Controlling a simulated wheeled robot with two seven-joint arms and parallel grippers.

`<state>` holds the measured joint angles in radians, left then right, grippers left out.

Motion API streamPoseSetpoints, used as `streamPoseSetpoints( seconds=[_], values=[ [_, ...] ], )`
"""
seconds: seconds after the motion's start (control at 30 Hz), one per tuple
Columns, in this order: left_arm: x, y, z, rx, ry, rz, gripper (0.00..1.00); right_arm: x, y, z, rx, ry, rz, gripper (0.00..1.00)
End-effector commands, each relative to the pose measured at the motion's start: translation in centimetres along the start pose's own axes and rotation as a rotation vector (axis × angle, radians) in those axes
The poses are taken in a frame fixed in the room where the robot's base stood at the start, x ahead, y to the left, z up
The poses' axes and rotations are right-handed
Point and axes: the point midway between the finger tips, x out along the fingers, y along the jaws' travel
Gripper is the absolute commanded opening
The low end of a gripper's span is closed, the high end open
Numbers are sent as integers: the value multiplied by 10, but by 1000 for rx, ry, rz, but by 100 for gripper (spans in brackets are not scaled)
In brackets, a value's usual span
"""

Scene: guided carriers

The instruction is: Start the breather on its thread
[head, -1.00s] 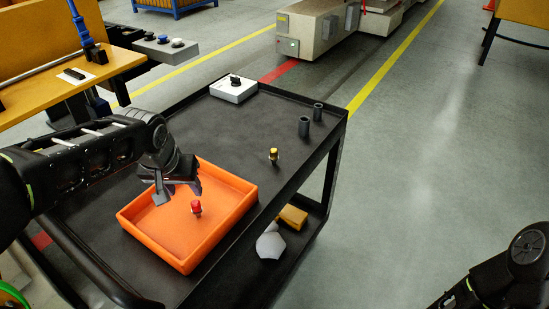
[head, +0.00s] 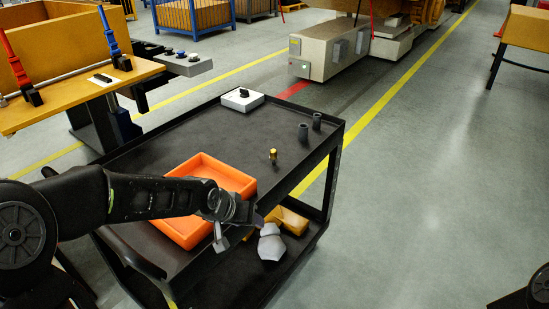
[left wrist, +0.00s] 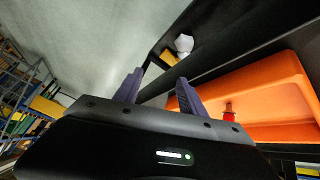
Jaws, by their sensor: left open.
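A small red-topped part (left wrist: 229,113) stands in the orange tray (head: 183,232). It shows in the left wrist view, right of my fingers; in the head view my arm hides it. A small brass-coloured fitting (head: 273,155) stands upright on the black cart top. I cannot tell which of these is the breather. My left gripper (head: 240,232) is open and empty, at the tray's near right side by the cart's edge. Its two spread fingers show in the left wrist view (left wrist: 159,92). My right gripper is out of frame.
Two dark cylinders (head: 310,128) and a white box with a black knob (head: 242,100) stand on the cart top (head: 215,130). A yellow block (head: 291,220) and a pale faceted object (head: 271,243) lie on its lower shelf. The floor to the right is clear.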

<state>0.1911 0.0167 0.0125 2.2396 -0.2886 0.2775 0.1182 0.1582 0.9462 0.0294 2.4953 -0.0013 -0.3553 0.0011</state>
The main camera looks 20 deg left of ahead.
Motion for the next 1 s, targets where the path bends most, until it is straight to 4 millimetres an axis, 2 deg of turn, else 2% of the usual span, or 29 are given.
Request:
streamPoseSetpoints(
  seconds=[0.03, 0.17, 0.27, 0.33, 0.37, 0.4, 0.5, 0.6, 0.7, 0.77, 1.0],
  values=[
    [19, 10, 15, -3, -16, 25, 48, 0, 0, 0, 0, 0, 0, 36],
    [66, 36, 58, -23, -52, 82, 48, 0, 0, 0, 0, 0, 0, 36],
    [103, 57, 114, -48, -116, 118, 48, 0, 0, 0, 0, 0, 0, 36],
    [126, 72, 168, -70, -188, 136, 48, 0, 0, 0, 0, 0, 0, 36],
    [134, 78, 193, -77, -223, 142, 48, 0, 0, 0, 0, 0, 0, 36],
    [141, 85, 226, -88, -270, 146, 48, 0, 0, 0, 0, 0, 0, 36],
    [147, 98, 299, -102, -384, 151, 48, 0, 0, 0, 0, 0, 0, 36],
    [144, 106, 350, -107, -475, 153, 48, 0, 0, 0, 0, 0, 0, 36],
    [140, 110, 379, -106, -531, 155, 48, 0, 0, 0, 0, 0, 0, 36],
    [139, 111, 386, -106, -547, 156, 48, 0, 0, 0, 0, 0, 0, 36],
    [138, 112, 389, -106, -553, 156, 48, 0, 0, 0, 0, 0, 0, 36]
  ],
)
